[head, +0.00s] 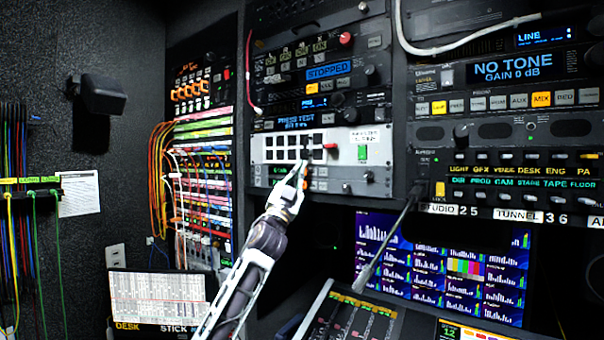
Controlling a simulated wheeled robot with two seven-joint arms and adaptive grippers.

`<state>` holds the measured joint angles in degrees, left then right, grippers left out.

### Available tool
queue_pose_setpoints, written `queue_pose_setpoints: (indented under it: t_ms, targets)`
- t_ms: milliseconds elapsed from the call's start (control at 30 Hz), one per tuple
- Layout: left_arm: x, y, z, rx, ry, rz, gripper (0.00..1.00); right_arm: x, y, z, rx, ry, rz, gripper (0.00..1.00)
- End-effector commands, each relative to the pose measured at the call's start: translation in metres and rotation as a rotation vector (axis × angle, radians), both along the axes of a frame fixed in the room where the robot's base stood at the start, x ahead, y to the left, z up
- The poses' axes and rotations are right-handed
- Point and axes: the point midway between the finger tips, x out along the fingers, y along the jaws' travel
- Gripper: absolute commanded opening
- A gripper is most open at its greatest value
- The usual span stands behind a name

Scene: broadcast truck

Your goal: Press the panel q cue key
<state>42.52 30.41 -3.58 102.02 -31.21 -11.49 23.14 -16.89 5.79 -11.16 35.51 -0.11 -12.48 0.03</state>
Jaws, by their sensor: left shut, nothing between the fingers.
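My left gripper (301,166) is shut and empty. Its tips point up at the lower edge of a pale key panel (345,150) in the middle of the rack. The key lettering is too small to read, so I cannot tell which is the panel q cue key. My right gripper is not in view.
A black gooseneck stalk (385,241) rises right of my left arm. A mixing desk (350,318) and a monitor wall (440,262) lie below. Colored cables (158,170) hang at the left. More rack units surround the pale panel.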

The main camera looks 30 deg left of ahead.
Motion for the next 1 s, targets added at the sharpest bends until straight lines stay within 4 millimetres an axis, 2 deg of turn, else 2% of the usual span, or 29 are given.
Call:
queue_pose_setpoints:
  t_ms: [300,767,1000]
  targets:
    - [-0.010,0.001,-0.001,0.000,0.000,0.000,0.00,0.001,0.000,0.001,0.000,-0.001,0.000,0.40]
    - [-0.013,0.001,0.000,0.000,0.000,0.000,0.00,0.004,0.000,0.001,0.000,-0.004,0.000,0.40]
    - [-0.024,0.003,0.000,0.001,-0.001,0.002,0.00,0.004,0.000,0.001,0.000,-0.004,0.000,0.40]
